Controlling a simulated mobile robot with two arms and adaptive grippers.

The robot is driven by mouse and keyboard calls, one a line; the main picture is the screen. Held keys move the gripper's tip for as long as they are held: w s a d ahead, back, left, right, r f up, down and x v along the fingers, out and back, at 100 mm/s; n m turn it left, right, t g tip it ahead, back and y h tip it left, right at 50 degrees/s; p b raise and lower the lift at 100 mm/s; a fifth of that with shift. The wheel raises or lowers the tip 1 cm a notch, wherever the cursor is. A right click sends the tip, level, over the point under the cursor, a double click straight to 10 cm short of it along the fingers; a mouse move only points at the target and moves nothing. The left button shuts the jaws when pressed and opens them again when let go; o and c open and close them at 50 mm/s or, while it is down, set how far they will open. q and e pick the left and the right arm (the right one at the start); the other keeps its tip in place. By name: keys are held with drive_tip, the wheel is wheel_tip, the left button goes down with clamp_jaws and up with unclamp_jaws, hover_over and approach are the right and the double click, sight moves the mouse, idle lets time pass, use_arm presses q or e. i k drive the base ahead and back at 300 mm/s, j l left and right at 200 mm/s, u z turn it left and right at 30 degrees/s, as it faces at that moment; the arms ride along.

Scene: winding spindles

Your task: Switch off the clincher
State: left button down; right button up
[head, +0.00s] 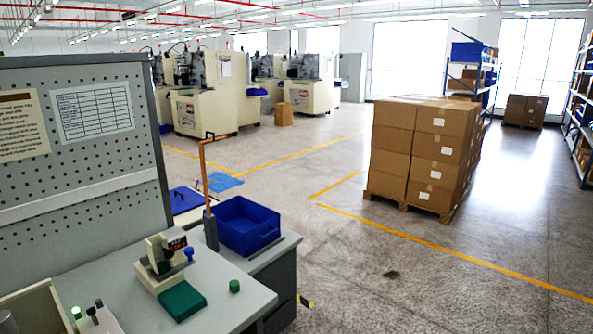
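A small cream and dark machine (165,258) stands on the grey bench at the lower left; it may be the clincher. It has a small dark panel with red marks and a blue knob (188,254) on its right side. A dark green block (182,300) lies in front of it. At the bottom left edge a small control box (97,320) carries a bright green button (76,312) and dark knobs; it is partly cut off. I cannot tell which machine this box belongs to. Neither of my grippers is in view.
A green round knob-like piece (234,286) sits on the bench top (215,265). A pegboard (80,160) rises behind it. A copper-coloured post (205,180) and a blue bin (243,225) stand beyond. Stacked cartons (425,150) stand on the floor, with open floor around them.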

sight(91, 311)
drive_tip(key=u, duration=1.6)
